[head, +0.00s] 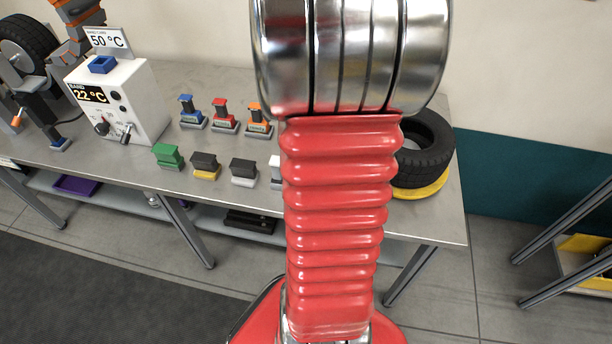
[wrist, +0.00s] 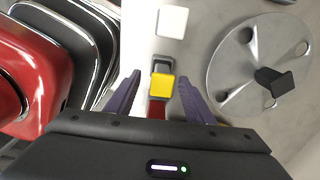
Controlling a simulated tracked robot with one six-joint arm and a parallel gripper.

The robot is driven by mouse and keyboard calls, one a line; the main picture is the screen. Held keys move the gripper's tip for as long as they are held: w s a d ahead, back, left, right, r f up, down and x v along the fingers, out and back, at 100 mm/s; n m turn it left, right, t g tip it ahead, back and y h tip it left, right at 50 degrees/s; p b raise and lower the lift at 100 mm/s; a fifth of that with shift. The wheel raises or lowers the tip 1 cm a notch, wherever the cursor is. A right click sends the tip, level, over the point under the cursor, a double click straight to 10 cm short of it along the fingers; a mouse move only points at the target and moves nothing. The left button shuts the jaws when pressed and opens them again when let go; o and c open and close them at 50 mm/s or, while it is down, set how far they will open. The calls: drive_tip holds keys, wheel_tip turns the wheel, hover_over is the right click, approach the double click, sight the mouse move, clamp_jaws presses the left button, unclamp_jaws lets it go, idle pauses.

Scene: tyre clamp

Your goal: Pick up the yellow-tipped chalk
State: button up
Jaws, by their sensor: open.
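In the wrist view, a small yellow square end (wrist: 161,86) shows over a dark grey piece, and I take it for the yellow-tipped chalk. The length of its body is hidden below the tip. My gripper (wrist: 154,90) is open, with one dark purple finger on each side of the yellow end. A gap shows on both sides, and the fingers do not appear to touch it. How far the fingertips are above or below the tip I cannot tell. My gripper is not visible in the head view.
Close by in the wrist view are a white square piece (wrist: 172,22), a red piece (wrist: 156,109) and a grey round plate with holes (wrist: 236,76). In the head view, the bench (head: 225,85) holds several small coloured blocks, a white temperature box (head: 140,85) and a tyre (head: 428,150).

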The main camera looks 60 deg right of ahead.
drive_tip(key=shift+w+f, duration=0.1)
drive_tip(key=shift+f, duration=1.9)
drive_tip(key=c, duration=1.1)
drive_tip(key=shift+r, duration=0.1)
drive_tip(key=shift+c, duration=0.2)
wheel_tip(320, 180, up, 10)
drive_tip(key=shift+f, duration=0.1)
